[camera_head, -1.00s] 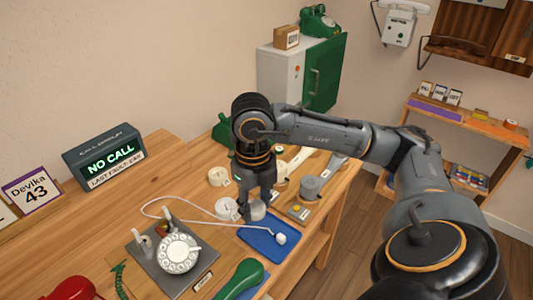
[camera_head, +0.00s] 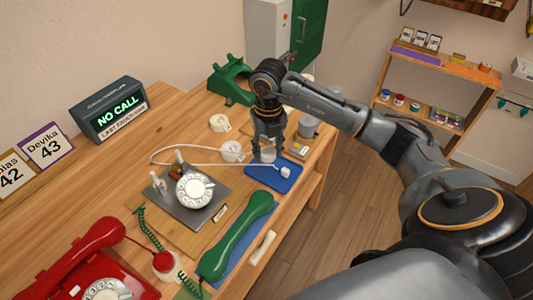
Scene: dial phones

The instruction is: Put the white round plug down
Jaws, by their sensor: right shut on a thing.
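My right gripper (camera_head: 268,150) points down and is shut on the white round plug (camera_head: 268,156). My left gripper is out of view.
A dial unit (camera_head: 194,190) and a green handset (camera_head: 236,236) are nearby. A red phone (camera_head: 84,262) is front left.

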